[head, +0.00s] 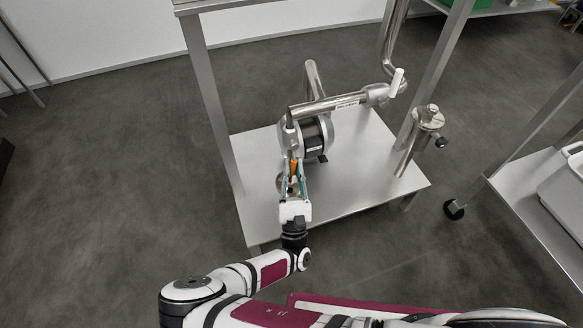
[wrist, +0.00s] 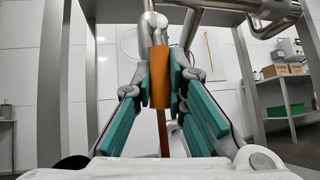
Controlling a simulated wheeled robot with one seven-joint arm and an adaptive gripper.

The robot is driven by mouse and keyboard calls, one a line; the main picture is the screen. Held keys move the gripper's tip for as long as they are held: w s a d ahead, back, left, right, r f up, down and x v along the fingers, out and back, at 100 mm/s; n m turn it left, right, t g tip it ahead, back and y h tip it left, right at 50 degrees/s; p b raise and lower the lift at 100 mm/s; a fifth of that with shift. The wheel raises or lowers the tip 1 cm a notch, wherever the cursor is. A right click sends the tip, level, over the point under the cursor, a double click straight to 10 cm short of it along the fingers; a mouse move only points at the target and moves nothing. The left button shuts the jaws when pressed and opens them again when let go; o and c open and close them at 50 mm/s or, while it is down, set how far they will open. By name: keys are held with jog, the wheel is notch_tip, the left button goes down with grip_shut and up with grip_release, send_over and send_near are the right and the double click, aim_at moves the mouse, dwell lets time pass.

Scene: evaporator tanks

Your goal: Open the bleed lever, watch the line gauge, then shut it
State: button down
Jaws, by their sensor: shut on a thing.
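The bleed lever shows as an orange handle (wrist: 160,80) in the middle of the wrist view, hanging below steel pipework. In the head view the orange handle (head: 294,167) is small and partly hidden between my fingers, in front of the pump. My gripper (head: 293,178) reaches in from the front of the stand. Its teal-padded fingers (wrist: 161,94) stand on both sides of the handle and are shut on it. A small round metal part (head: 283,185) sits beside my fingers; I cannot tell whether it is the line gauge. No dial face is readable.
A steel pump (head: 318,136) stands on the metal shelf (head: 365,190), with a pipe (head: 335,105) above it. A white-handled lever (head: 397,82) and a capped steel fitting (head: 428,118) are to the right. Frame posts (head: 208,95) flank the shelf. Open floor lies left.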

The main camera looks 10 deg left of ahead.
jog(key=shift+f, duration=0.1)
dwell(0.3)
jog(key=c, duration=1.6)
grip_release()
jog(key=shift+s, duration=0.1)
jog(key=v, duration=1.1)
jog(key=shift+s+d+f, duration=0.1)
jog(key=shift+s+f, duration=0.15)
jog(key=shift+f, duration=0.1)
